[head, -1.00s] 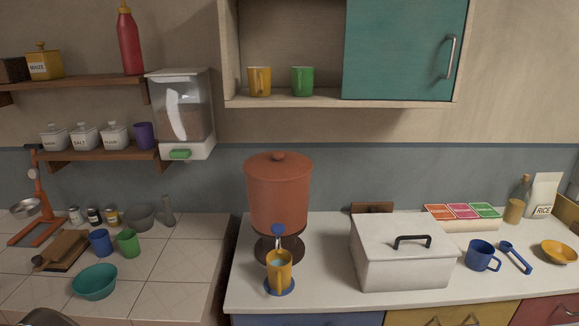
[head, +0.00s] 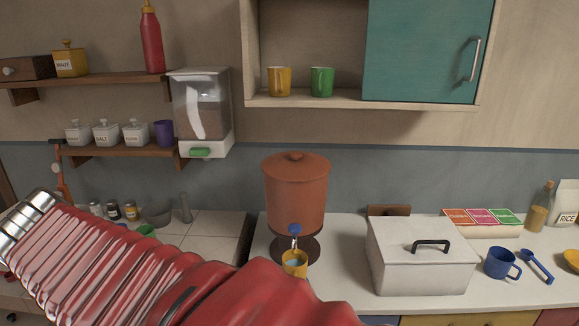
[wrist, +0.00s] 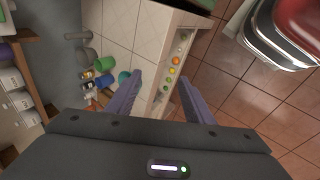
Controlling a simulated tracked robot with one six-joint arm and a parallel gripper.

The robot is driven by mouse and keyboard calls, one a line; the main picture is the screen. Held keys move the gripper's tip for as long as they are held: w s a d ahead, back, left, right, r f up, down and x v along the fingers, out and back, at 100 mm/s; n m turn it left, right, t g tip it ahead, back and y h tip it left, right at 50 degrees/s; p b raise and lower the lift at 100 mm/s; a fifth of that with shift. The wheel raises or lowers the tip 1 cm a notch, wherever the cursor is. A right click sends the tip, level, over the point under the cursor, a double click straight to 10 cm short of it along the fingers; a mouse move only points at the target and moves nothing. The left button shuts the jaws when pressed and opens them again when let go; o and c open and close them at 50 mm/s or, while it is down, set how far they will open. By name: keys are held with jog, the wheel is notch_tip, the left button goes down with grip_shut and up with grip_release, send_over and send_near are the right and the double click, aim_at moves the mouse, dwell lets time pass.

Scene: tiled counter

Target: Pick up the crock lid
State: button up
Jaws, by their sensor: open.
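The crock lid (head: 296,163) is a terracotta disc with a small round knob. It sits on the terracotta crock (head: 295,203), which stands on the white counter in the head view. The crock has a blue tap over a yellow mug (head: 294,264). My gripper (wrist: 160,82) shows in the wrist view, with its two purple-grey fingers apart and nothing between them. It is over the tiled counter and floor side, away from the lid. The lid is not seen in the wrist view. My red-sleeved arm hides the lower left of the head view.
A white box (head: 420,262) with a black handle stands right of the crock. The wall cabinet (head: 362,101) hangs above, with a yellow and a green mug. A dispenser (head: 201,110) hangs to the left. A blue mug (head: 501,263) and spoon lie farther right.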

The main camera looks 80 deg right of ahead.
jog(key=s+d+r+n+g+h, duration=0.2)
jog(key=d+r, duration=0.1)
jog(key=d, duration=0.6)
jog(key=s+d+r+n+g+h, duration=0.1)
jog(key=d+r+g+h, duration=0.15)
jog(key=d, duration=0.65)
jog(key=n+g+h, duration=0.2)
jog(key=n+g, duration=0.2)
jog(key=g, duration=0.2)
send_near(295, 153)
jog(key=v, duration=0.3)
jog(key=shift+a+r+y, duration=0.2)
jog(key=shift+r+y, duration=0.05)
jog(key=shift+r, duration=0.05)
jog(key=shift+x, duration=4.3)
jog(key=shift+x, duration=2.55)
jog(key=shift+w, duration=0.15)
jog(key=shift+c, duration=0.5)
grip_shut()
